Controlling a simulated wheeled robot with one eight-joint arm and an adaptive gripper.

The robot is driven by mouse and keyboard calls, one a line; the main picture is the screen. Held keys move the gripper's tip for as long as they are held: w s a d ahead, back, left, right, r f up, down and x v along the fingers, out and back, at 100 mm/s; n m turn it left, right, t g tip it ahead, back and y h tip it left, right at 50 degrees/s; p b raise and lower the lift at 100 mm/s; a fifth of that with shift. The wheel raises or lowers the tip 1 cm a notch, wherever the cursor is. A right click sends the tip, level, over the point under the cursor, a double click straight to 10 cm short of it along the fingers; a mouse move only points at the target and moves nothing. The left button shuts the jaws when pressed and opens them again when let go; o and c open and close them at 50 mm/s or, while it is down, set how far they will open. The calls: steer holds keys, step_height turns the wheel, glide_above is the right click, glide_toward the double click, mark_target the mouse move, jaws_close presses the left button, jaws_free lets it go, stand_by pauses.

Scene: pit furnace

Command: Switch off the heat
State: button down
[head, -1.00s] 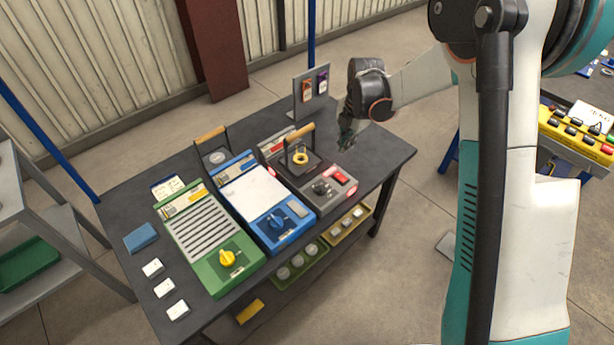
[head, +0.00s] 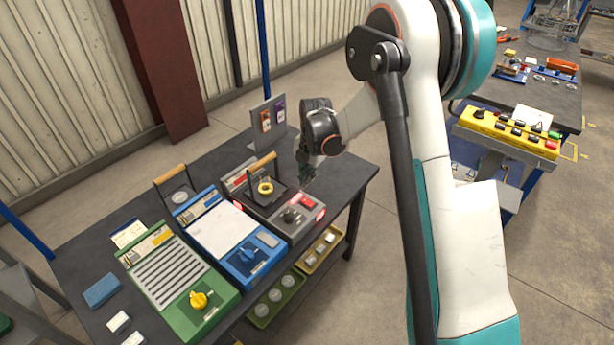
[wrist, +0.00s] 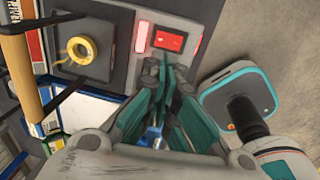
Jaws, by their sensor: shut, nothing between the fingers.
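The grey heating unit (head: 272,212) stands at the right end of the row on the dark bench. Its front panel carries a red switch (head: 307,202), a black knob (head: 290,217) and red lit lamps at the edge. A yellow ring (head: 265,187) sits on its dark top, by a wooden-handled frame. My gripper (head: 304,182) is shut and empty, just above and behind the red switch. In the wrist view the fingertips (wrist: 163,66) point at the panel beside the red switch (wrist: 171,40); I cannot tell whether they touch it.
A blue unit (head: 232,238) and a green unit (head: 185,285) with a yellow knob stand to the left. A card stand (head: 268,123) rises behind the grey unit. The bench's right end (head: 350,178) is clear.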

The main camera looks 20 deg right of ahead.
mark_target(306, 204)
steer(key=f+b, duration=0.1)
steer(key=f, duration=0.2)
steer(key=f+b, duration=0.1)
steer(key=f, duration=0.2)
steer(key=f+b, duration=0.1)
steer(key=f, duration=0.2)
steer(key=shift+w+a, duration=0.35)
steer(key=shift+w, duration=0.05)
steer(key=shift+f, duration=0.15)
steer(key=shift+w+a+f+b, duration=0.1)
steer(key=shift+w+f+b, duration=0.05)
steer(key=shift+f+b, duration=0.2)
steer(key=shift+s+d+r, duration=0.15)
steer(key=shift+s+d, duration=0.35)
steer(key=shift+s, duration=0.15)
